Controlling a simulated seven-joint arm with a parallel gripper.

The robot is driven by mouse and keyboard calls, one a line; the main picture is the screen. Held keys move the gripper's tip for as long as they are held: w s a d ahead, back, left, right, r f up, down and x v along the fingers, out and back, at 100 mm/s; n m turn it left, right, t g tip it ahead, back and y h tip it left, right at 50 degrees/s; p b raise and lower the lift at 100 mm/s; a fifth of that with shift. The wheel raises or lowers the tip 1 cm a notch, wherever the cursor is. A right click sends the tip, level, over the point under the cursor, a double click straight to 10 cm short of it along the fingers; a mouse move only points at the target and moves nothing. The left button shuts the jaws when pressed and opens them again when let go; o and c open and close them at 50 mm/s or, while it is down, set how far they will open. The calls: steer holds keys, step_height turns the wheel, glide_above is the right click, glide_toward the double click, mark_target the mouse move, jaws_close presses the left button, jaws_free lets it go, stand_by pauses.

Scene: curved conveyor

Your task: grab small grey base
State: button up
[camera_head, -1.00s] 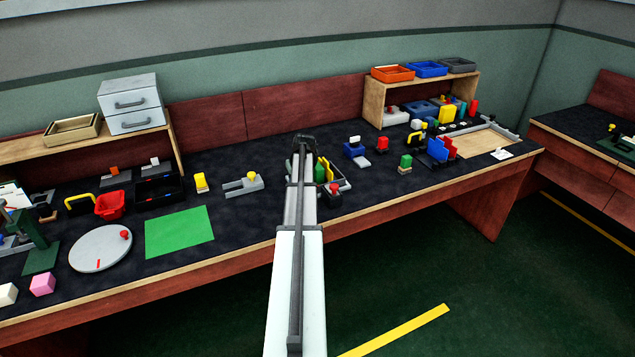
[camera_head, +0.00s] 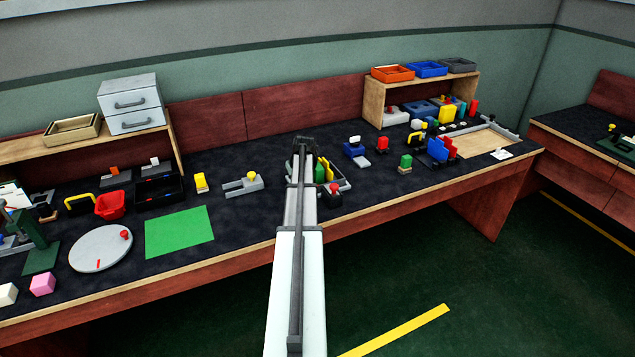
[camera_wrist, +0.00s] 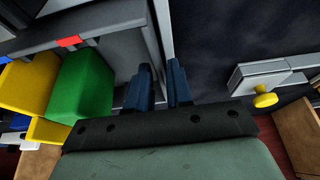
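A grey holder (camera_wrist: 105,38) with upright slots stands at the left in the wrist view. A yellow block and a green block are beside its wall. The holder also shows beside my arm in the head view (camera_head: 345,185), partly hidden by it. My gripper (camera_wrist: 161,74) has two blue fingers, a narrow gap apart, at the holder's right edge. A grey strip runs into the gap; whether the fingers touch it I cannot tell. A flat grey base with a yellow knob (camera_wrist: 257,80) lies to the right, apart from the fingers. Which grey piece the task names is unclear.
A yellow block (camera_head: 201,183) and a green mat (camera_head: 178,232) lie left of my arm. A blue piece (camera_head: 354,149) stands right of it. Dark tabletop is clear between holder and knobbed base.

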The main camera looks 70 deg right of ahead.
jaws_close()
steer(key=shift+r, duration=0.1)
stand_by(0.3)
